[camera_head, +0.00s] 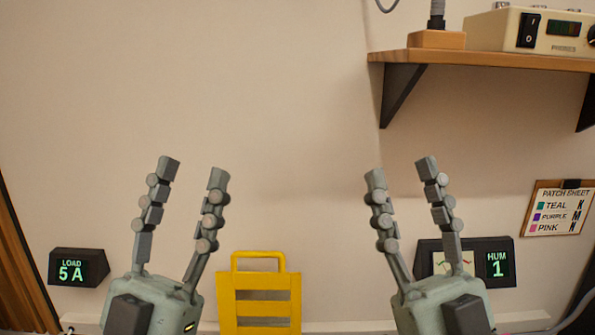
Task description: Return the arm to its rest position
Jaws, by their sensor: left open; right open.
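My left gripper (193,170) is in the lower left of the head view. Its two fingers point up, spread apart, with nothing between them. My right gripper (400,170) is in the lower right, also pointing up with its fingers apart and empty. Both grippers stand in front of the pale wall, side by side with a wide space between them. The rest of both arms is below the picture and hidden.
A yellow slatted object (258,300) with a handle stands low between the grippers. A LOAD display (79,268) is at left, a HUM display (497,268) partly behind my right gripper. A wooden shelf (480,60) holds a cream device (545,30). A patch sheet (557,208) hangs at right.

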